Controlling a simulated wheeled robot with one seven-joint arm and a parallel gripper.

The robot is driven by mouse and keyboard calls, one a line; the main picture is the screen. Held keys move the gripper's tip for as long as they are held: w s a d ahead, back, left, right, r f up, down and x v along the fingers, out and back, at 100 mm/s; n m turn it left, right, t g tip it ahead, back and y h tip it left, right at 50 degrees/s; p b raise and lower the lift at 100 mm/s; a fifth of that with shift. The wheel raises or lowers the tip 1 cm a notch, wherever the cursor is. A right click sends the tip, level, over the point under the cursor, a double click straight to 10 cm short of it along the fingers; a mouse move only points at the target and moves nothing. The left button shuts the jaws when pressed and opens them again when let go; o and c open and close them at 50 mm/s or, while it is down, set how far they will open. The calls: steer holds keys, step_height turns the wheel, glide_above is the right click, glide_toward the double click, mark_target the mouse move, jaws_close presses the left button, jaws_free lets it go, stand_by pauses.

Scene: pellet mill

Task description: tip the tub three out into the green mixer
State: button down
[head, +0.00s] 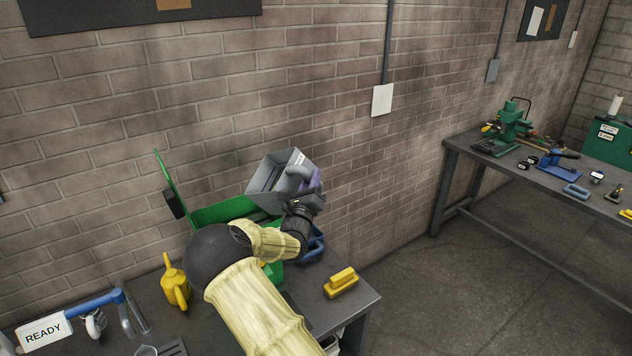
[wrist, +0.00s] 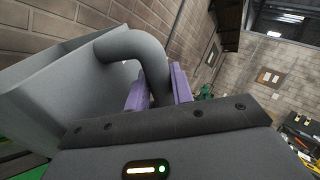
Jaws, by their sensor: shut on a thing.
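A grey tub (head: 262,178) is held above the green mixer (head: 222,210) on the near bench. The tub is tilted in the head view, and a pale patch shows inside or on its far side. My gripper (head: 311,181) has purple fingers shut on the tub's thick curved handle. In the wrist view the handle (wrist: 150,48) passes between the fingers, with the grey tub wall (wrist: 55,100) to the left. The mixer's green lid (head: 170,186) stands open. My arm hides much of the mixer. The tub's contents and number cannot be made out.
A yellow oil can (head: 175,282) stands left of my arm, and a yellow-handled block (head: 341,283) lies at the bench's right. The brick wall is close behind. Another bench (head: 560,185) stands right across open floor.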

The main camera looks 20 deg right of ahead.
mark_target(290, 169)
steer(key=shift+s+a+r+n+t+y+p, duration=0.15)
steer(key=shift+a+r+n+t+y+p, duration=0.2)
steer(key=shift+r+n, duration=0.4)
steer(key=shift+a+r+n+t, duration=0.25)
steer(key=shift+a+r+n, duration=0.05)
steer(key=shift+n, duration=0.15)
steer(key=shift+w+a+r+n+t+y+p, duration=0.1)
steer(key=shift+a+r+n+t+y+p, duration=0.3)
steer(key=shift+a+n, duration=0.4)
steer(key=shift+w+a+r+n+t+y+p, duration=0.1)
steer(key=shift+a+r+n+t+y+p, duration=0.2)
steer(key=shift+a+n+y, duration=0.55)
steer(key=shift+w+a+r+n+t+y+p, duration=0.15)
steer(key=shift+a+n+t+y+p, duration=0.3)
steer(key=shift+n, duration=0.6)
steer(key=shift+a+r+n+t+y+p, duration=0.1)
steer(key=shift+a+n+t+y+p, duration=0.3)
steer(key=shift+a+n+y, duration=0.75)
steer(key=shift+a+n+t+y+p, duration=0.3)
steer(key=shift+a+n+y, duration=0.2)
steer(key=shift+a+n, duration=1.1)
steer(key=a+n+g+y+p, duration=0.3)
steer(key=a+n+y+p, duration=0.4)
steer(key=a+n+y, duration=0.4)
steer(key=shift+w+a+n+y, duration=0.3)
steer(key=shift+w+a+n, duration=0.15)
steer(key=shift+a+n, duration=2.65)
steer(key=shift+f, duration=0.2)
